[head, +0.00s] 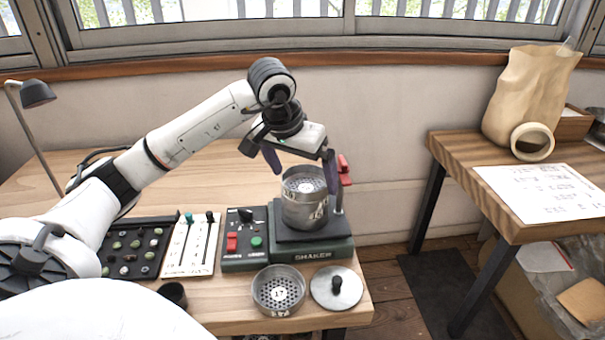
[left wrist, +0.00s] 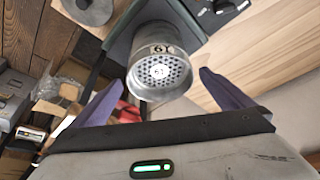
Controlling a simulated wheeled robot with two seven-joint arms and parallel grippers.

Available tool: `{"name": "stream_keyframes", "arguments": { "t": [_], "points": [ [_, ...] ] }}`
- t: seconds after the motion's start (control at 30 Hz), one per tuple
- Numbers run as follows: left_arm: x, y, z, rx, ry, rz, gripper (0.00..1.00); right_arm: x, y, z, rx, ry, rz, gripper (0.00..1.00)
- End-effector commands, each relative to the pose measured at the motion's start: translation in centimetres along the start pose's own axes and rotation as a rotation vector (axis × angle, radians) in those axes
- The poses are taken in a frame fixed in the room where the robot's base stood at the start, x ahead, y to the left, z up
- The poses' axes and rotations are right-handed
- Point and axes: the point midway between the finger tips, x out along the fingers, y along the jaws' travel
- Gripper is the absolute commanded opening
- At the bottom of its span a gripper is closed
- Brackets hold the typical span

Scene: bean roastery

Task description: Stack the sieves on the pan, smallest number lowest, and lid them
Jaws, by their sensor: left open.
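A metal sieve (head: 304,188) with a perforated plate tops a short metal stack on the shaker (head: 312,249). I cannot clearly tell the pieces beneath it apart. In the left wrist view the sieve (left wrist: 160,75) shows a white centre tag and side label whose number seems to start with 6. My left gripper (head: 304,181) is open, with its purple fingers on either side of the upper stack, apparently not touching it. A second sieve (head: 279,291), its tag perhaps 17, sits on the table in front of the shaker. The lid (head: 337,288) with a black knob lies right of it. My right gripper is out of view.
Further left are a slider panel (head: 191,246), a bean sample tray (head: 136,247) and a dark cup (head: 173,295). A red clamp part (head: 344,170) rises behind the stack. The table's right edge is close to the lid.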

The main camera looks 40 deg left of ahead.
Motion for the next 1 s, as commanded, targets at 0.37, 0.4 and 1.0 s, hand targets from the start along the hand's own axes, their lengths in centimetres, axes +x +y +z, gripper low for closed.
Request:
{"name": "stream_keyframes", "arguments": {
  "t": [0.37,0.4,1.0],
  "points": [
    [-7.8,-0.1,-0.2,0.000,0.006,-0.001,1.00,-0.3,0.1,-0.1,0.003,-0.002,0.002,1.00],
    [-8.5,0.0,-0.2,0.001,0.007,-0.001,1.00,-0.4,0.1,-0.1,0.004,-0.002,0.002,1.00],
    [-11.7,0.0,0.0,0.000,0.001,-0.001,1.00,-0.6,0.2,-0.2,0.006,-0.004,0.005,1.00]
  ]
}}
